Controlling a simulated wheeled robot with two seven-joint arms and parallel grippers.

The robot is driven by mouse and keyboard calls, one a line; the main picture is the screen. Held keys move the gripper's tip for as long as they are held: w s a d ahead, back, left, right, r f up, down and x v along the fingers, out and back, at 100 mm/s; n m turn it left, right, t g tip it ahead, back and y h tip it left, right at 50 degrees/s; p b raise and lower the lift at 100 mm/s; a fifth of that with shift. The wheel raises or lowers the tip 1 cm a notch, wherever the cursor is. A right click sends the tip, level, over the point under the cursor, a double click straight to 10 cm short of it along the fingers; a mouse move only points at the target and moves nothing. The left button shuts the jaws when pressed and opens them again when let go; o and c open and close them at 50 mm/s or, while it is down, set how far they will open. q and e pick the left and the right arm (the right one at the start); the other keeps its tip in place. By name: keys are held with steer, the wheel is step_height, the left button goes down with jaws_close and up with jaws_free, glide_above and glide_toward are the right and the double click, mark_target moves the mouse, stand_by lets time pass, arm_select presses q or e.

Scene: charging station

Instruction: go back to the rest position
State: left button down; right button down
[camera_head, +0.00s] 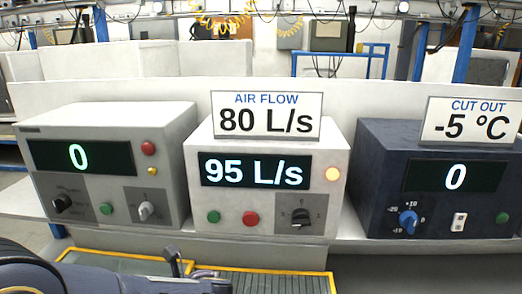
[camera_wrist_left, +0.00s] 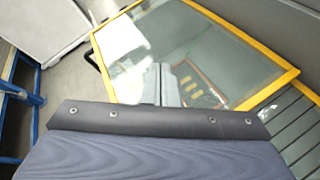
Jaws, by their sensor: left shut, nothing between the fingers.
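My left arm comes in at the bottom left of the head view. Its gripper (camera_head: 182,268) is low in front of the instruments, over a yellow-edged surface (camera_head: 270,284), apart from the instrument fronts. In the left wrist view the grey fingers (camera_wrist_left: 170,78) are together with nothing held, in front of a glassy panel with a yellow frame (camera_wrist_left: 245,40). My right gripper is in neither view.
A grey instrument (camera_head: 110,119) reading 0, a white one (camera_head: 330,158) reading 95 L/s under an 80 L/s sign (camera_head: 266,117), and a dark blue one (camera_head: 385,160) reading 0 under a -5 °C sign (camera_head: 470,121) stand on a white shelf (camera_head: 400,245).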

arm_select(q)
steer(key=s+a+f+n+g+h, duration=0.1)
steer(key=s+a+n, duration=0.1)
steer(key=s+n, duration=0.1)
steer(key=s+f+n+g+h, duration=0.1)
steer(key=s+n, duration=0.1)
steer(key=shift+s+a+f+g+h, duration=0.1)
steer(key=shift+a+f+g+h, duration=0.2)
steer(key=shift+a, duration=0.1)
steer(key=s+d+f+n+g+h, duration=0.1)
steer(key=s+f+n+g+h, duration=0.1)
steer(key=s+n+h, duration=0.4)
steer(key=s+d+r+n+t+h, duration=0.3)
steer(key=s+d+n+t+h, duration=0.2)
steer(key=n, duration=1.3)
steer(key=s+d+h, duration=0.1)
steer(key=d+h, duration=0.1)
steer(key=d, duration=0.1)
steer(key=shift+s+d+r+b, duration=0.15)
steer(key=shift+s+b, duration=0.15)
